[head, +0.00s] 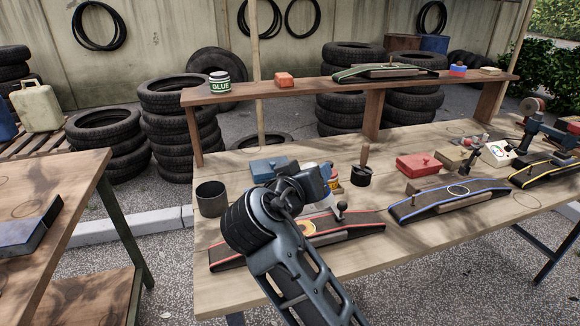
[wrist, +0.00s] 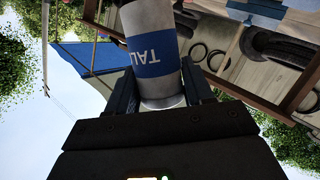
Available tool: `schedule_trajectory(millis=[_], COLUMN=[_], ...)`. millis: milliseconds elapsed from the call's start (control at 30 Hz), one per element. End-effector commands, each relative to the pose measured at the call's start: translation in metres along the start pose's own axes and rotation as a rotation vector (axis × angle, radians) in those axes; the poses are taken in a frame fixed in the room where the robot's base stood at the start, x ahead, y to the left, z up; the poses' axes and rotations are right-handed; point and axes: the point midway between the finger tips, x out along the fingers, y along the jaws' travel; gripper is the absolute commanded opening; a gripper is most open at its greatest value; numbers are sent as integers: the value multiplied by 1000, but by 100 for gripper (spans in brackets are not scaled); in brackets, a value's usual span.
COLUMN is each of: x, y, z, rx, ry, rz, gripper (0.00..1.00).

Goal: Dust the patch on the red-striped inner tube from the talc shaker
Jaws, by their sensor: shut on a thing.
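The red-striped inner tube (head: 350,228) lies on a dark stand on the workbench. A round pale-orange patch (head: 306,227) shows on it, partly behind my arm. My gripper (head: 322,188) is just above the tube, near the patch. In the wrist view it is shut on the talc shaker (wrist: 152,50), a white cylinder with a blue band lettered "TAL", upside down in that picture. Sky and trees show beside it, so the wrist is strongly tilted. In the head view the shaker is mostly hidden by my gripper. I cannot see whether powder lies on the patch.
A blue-striped tube (head: 450,198) and a yellow-striped tube (head: 545,172) lie to the right. A grey cup (head: 212,198), a blue box (head: 268,168), a dark pot (head: 361,176) and a red box (head: 418,165) stand behind. A raised shelf (head: 250,91) holds the glue tin (head: 220,85).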

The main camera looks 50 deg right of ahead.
Motion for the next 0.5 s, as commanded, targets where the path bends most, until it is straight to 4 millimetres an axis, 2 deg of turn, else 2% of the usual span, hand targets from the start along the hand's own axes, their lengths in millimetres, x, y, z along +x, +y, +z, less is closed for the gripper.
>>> schedule_trajectory(millis=[233, 500], x=[0, 3], y=[1, -2], z=[1, 11], rx=[-124, -480], ry=[0, -1], rz=[38, 147], gripper=[18, 18])
